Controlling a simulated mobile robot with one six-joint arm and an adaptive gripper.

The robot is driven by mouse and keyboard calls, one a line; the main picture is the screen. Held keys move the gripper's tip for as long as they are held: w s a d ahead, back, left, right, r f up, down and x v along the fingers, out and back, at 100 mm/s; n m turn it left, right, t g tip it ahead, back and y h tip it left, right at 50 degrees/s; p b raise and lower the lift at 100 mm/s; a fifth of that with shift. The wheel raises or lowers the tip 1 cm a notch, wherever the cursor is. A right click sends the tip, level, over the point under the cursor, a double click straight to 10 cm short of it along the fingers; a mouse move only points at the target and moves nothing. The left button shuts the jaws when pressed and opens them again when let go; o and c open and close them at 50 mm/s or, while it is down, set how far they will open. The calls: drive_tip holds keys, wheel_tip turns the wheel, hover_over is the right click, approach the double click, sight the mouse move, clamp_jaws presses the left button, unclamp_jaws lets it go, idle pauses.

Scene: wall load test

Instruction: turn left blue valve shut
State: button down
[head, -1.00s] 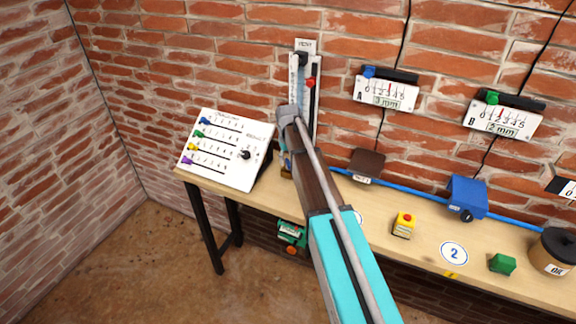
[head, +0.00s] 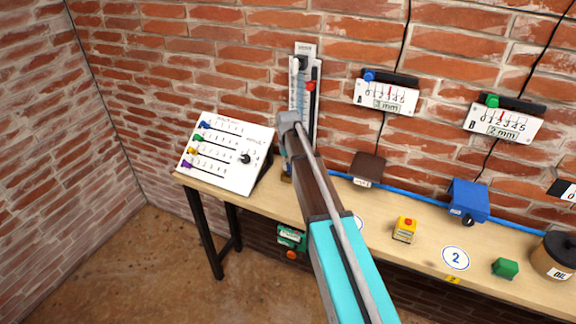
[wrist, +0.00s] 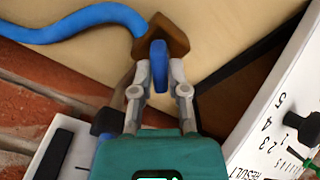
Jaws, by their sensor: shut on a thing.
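The left blue valve shows in the wrist view as an upright blue handle (wrist: 158,64) on a brown, brass-like body (wrist: 176,36), with a thick blue hose (wrist: 90,18) joined to it. My gripper (wrist: 159,80) has its two grey fingers on either side of the handle, closed on it. In the head view my arm hides most of the valve. Only a bit of its brass body (head: 286,178) shows at the back of the bench, and my gripper is mostly hidden there too.
A white sloped panel (head: 225,150) stands close left of the valve. A wall gauge with a red slider (head: 311,86) is behind it. A brown block (head: 367,166), a yellow box with a red button (head: 404,230) and a blue box (head: 469,197) lie to the right on the bench.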

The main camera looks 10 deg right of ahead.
drive_tip(key=shift+m, duration=0.4)
drive_tip(key=m, duration=0.3)
drive_tip(key=shift+m, duration=2.4)
drive_tip(key=c, duration=0.6)
unclamp_jaws()
drive_tip(key=shift+c, duration=0.2)
drive_tip(key=shift+n, duration=0.3)
